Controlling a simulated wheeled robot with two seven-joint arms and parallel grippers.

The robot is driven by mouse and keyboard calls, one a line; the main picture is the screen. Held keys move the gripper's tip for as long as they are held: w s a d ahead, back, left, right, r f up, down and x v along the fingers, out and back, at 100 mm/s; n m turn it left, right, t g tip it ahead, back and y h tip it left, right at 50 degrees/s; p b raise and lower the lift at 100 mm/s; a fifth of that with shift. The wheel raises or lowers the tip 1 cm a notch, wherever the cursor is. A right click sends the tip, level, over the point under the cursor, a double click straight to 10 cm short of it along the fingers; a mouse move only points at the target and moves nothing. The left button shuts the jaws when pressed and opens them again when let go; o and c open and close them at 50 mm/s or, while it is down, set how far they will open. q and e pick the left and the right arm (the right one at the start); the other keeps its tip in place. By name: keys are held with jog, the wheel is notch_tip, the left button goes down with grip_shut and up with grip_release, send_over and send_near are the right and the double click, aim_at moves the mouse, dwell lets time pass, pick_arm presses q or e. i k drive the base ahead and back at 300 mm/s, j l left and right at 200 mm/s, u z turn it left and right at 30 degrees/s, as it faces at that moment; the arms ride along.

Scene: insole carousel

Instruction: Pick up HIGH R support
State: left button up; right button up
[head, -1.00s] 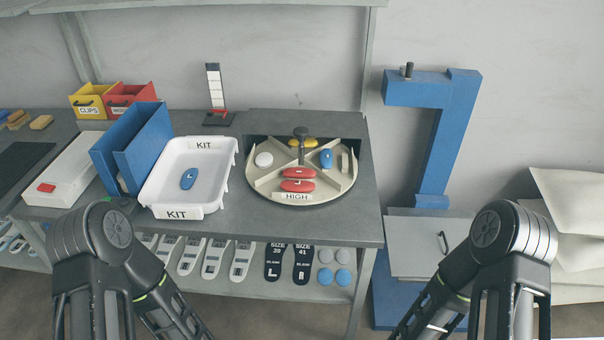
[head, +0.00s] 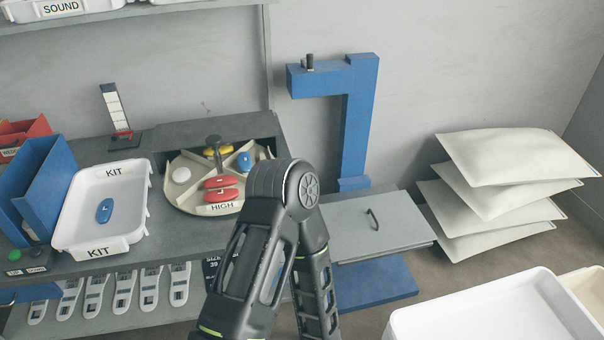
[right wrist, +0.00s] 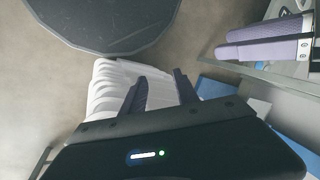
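Two red supports, a rear one (head: 221,182) and a front one (head: 221,195), lie in the front compartment of the round carousel (head: 183,202), behind the HIGH label (head: 222,208). Their letters are too small to read, so I cannot tell which is R. My right arm stands in front of the carousel's right side, and its gripper is out of the head view. In the right wrist view my right gripper (right wrist: 160,85) has its two dark fingers apart with nothing between them.
A white KIT tray (head: 140,215) with a blue support stands left.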

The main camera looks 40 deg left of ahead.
aim_at(221, 180)
jog(key=k+j+z, duration=0.25)
jog(key=k+j, duration=0.55)
jog(key=j, duration=0.05)
